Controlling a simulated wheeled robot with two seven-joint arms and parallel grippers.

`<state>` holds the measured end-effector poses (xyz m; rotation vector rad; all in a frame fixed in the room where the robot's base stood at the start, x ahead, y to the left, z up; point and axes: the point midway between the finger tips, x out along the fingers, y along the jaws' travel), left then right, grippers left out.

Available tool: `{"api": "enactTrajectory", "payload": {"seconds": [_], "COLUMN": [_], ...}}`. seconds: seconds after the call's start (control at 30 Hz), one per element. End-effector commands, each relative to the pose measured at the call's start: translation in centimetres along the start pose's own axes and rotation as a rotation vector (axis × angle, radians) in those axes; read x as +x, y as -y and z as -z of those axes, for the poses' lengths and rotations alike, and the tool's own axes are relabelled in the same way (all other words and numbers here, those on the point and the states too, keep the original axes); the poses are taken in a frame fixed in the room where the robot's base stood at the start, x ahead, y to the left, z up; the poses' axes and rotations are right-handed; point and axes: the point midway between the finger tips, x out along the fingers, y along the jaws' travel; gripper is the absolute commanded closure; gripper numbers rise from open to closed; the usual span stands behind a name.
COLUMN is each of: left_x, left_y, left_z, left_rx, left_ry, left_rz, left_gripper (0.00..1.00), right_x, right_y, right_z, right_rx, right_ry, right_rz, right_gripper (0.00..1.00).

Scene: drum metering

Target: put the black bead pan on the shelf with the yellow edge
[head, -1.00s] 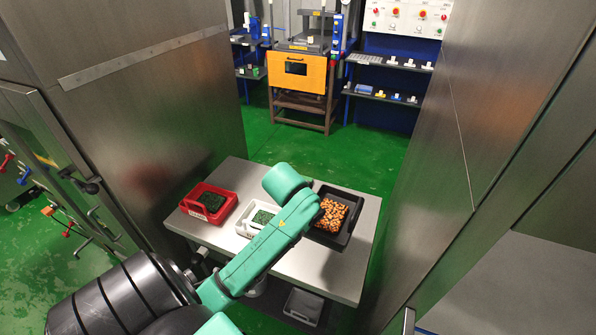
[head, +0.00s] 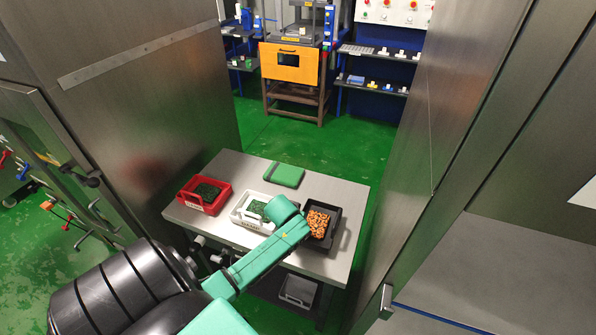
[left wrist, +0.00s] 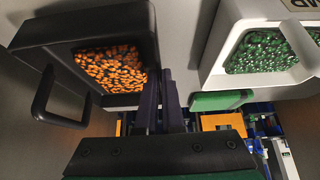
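The black bead pan (head: 336,222) holds orange beads and is over the right part of the grey table. In the left wrist view the pan (left wrist: 95,24) fills the upper left, its far handle standing out at left. My left gripper (left wrist: 162,102) has its dark fingers close together at the pan's side wall and seems shut on the pan there; the exact contact is hidden. In the head view my green forearm covers those fingers. I cannot tell whether the pan touches the table. No yellow shelf edge can be made out. My right gripper is not in view.
On the grey table (head: 315,265) are a red pan (head: 218,204) and a white pan (head: 237,214), both with green beads, and a green case (head: 284,175). A grey bin (head: 298,291) sits below. Tall steel cabinets flank both sides. Green floor lies open behind.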

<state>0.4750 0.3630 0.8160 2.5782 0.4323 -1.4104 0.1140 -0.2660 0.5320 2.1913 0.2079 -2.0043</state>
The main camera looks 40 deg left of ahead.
Motion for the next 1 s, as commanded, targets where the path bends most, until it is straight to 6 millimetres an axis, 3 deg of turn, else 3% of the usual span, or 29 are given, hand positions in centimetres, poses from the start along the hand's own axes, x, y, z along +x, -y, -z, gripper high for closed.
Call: {"api": "enactTrajectory", "payload": {"seconds": [0.33,0.4,0.43,0.8,1.0], "left_x": [0.7,0.7,0.7,0.2,-3.2], "left_y": [0.0,0.0,0.0,0.0,0.0], "left_z": [-0.3,-0.3,-0.3,-0.2,-0.2], "left_rx": [0.000,0.001,0.001,0.001,0.001], "left_ry": [-0.005,-0.002,-0.002,-0.003,-0.004], "left_rz": [-0.001,0.000,0.000,0.000,-0.001], "left_gripper": [1.00,0.72,0.65,0.65,0.65], "right_x": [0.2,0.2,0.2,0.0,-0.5], "right_y": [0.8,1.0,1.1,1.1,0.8], "right_z": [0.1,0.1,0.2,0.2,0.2], "right_rx": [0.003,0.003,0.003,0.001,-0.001], "right_ry": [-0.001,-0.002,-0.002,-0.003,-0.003], "right_rz": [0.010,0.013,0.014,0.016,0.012], "right_gripper": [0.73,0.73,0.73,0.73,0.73]}}
